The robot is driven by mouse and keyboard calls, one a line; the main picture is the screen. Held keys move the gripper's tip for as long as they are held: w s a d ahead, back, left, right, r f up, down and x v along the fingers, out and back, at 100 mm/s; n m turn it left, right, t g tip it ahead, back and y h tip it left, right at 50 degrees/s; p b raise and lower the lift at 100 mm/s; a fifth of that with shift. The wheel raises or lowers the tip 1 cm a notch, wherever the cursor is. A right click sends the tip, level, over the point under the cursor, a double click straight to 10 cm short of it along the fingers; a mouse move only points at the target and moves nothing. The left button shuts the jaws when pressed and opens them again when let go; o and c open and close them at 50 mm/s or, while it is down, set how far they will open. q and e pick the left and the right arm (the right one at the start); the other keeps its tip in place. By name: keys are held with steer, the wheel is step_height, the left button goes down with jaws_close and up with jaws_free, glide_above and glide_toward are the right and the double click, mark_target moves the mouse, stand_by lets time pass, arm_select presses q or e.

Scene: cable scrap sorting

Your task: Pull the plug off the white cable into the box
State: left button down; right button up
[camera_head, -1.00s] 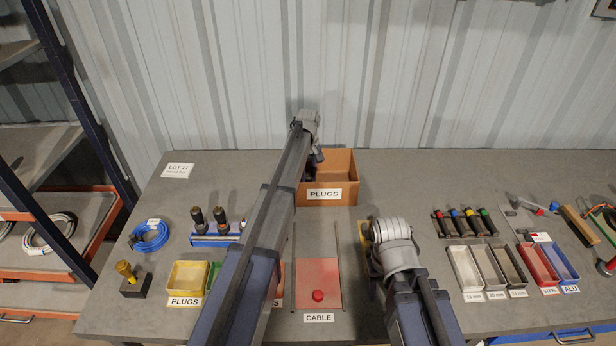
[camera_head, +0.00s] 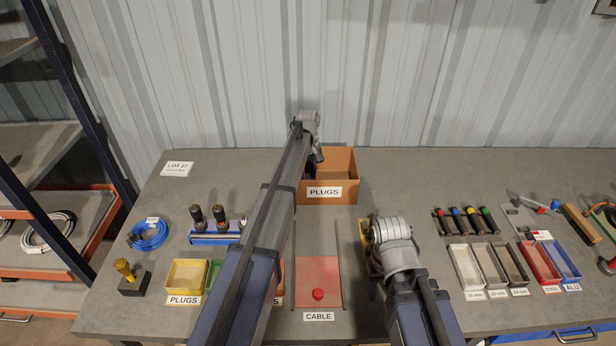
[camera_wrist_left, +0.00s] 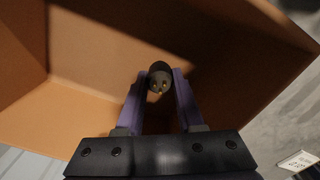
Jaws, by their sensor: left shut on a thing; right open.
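The brown cardboard box (camera_head: 341,187) labelled PLUGS stands at the back middle of the bench. My left arm reaches over to its left side, and the arm hides part of the box. In the left wrist view my left gripper (camera_wrist_left: 161,84) is shut on a dark round plug (camera_wrist_left: 159,77) with brass-coloured pins, held over the inside of the box (camera_wrist_left: 95,50). No white cable shows on the plug in that view. My right gripper (camera_head: 370,262) is open, low over the bench right of the red cable mat (camera_head: 318,275); its fingertips are mostly hidden by the wrist.
A red knob (camera_head: 318,294) stands on the mat. A yellow tray (camera_head: 187,274) and a blue cable coil (camera_head: 149,235) lie on the left. Several narrow trays (camera_head: 467,268) and coloured-banded tools (camera_head: 470,222) are at right. A white coil (camera_head: 48,232) is on the left shelf.

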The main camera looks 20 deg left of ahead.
arm_select(q)
steer(key=shift+f, duration=0.1)
arm_select(e)
steer(key=shift+f, duration=0.1)
arm_select(q)
steer(key=shift+c, duration=2.2)
jaws_free()
step_height(320, 180, up, 7)
steer(key=p, duration=0.7)
arm_select(e)
step_height(320, 180, up, 7)
